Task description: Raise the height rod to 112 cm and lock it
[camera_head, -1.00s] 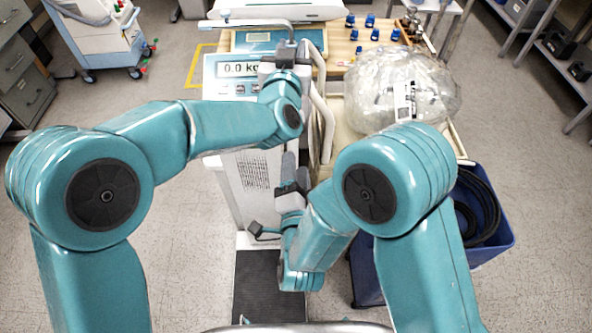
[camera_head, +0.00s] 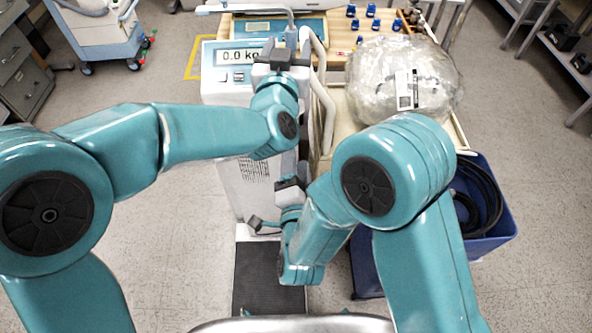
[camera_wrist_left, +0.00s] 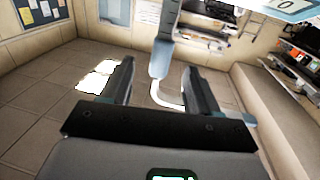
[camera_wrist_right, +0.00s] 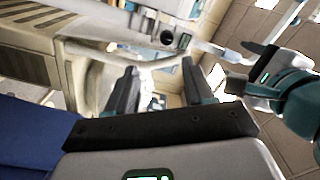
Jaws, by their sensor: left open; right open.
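The scale's display (camera_head: 238,56) reads 0.0 kg at the top of its white column (camera_head: 245,190). The height rod (camera_head: 290,34) rises behind it with a pale horizontal arm (camera_head: 250,10) at its top. My left gripper (camera_head: 284,52) is open at the rod, beside the display. In the left wrist view, the rod (camera_wrist_left: 163,45) stands ahead of the open left fingers (camera_wrist_left: 160,85), roughly between them; contact cannot be told. My right gripper (camera_head: 289,183) is open and lower, beside the column. The right wrist view shows its fingers (camera_wrist_right: 158,85) apart and empty. Rod markings and lock are not readable.
A cart stands right of the scale with a clear plastic-wrapped bundle (camera_head: 405,78) and several blue clamps (camera_head: 365,22). A blue bin (camera_head: 490,215) with black hose is at the right. A handrail (camera_head: 325,110) runs beside the column. Floor is free at left.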

